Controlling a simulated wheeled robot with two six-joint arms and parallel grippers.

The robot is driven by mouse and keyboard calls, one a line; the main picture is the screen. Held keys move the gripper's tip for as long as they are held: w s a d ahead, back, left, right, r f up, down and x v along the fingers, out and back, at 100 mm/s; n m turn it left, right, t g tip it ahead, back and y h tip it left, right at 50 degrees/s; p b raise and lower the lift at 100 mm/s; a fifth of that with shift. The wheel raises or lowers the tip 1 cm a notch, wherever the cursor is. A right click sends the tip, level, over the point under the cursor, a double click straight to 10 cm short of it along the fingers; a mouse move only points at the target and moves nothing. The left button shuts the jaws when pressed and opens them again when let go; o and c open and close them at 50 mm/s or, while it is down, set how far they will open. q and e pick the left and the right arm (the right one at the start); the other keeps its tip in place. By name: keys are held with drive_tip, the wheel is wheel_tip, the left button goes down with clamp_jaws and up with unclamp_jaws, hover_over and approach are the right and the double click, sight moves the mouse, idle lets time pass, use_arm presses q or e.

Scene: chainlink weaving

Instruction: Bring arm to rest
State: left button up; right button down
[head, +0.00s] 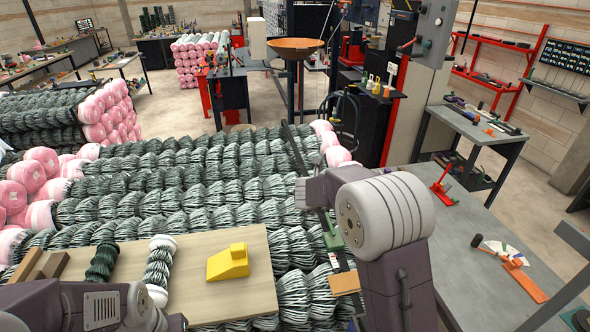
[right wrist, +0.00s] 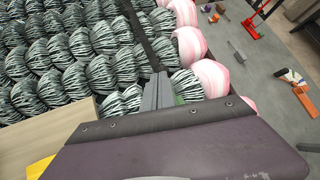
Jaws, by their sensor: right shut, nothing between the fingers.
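My right arm reaches in from the lower right in the head view, with its wrist over the right part of the rows of wire coils (head: 190,180). In the right wrist view my right gripper (right wrist: 157,92) shows as narrow grey fingers close together, shut and empty, above the coils (right wrist: 75,45). A small green piece shows right beside the fingers; I cannot tell what it is. Part of my left arm crosses the lower left corner of the head view, but its gripper is out of view.
A wooden board (head: 205,290) lies on the coils, bearing a yellow block (head: 229,262), a dark green coil (head: 102,262) and a white-ended coil (head: 159,268). Pink-wrapped roll ends (head: 42,160) line the left. A grey table (head: 480,245) at right holds an orange tool (head: 522,278) and a red tool (head: 441,186).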

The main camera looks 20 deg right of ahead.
drive_tip(key=s+a+f+n+y, duration=0.1)
drive_tip(key=s+a+n+y, duration=0.3)
drive_tip(key=n, duration=0.8)
drive_tip(key=s+a+f+n+y, duration=0.15)
drive_tip(key=s+a+n, duration=0.35)
drive_tip(key=n, duration=0.6)
drive_tip(key=s+d+f+n+g, duration=0.2)
drive_tip(key=s+f+n+g, duration=0.1)
drive_tip(key=s+n, duration=0.55)
drive_tip(key=s+d+f+n+g, duration=0.1)
drive_tip(key=s+f+n+g, duration=0.2)
drive_tip(key=s+n, duration=0.55)
drive_tip(key=s+f+m+g+b, duration=0.1)
drive_tip(key=s+f+m+b, duration=0.1)
drive_tip(key=f+b, duration=1.1)
drive_tip(key=shift+s+a+f+h+b, duration=0.4)
drive_tip(key=shift+s+f, duration=0.35)
drive_tip(key=shift+f, duration=0.15)
drive_tip(key=shift+d, duration=0.1)
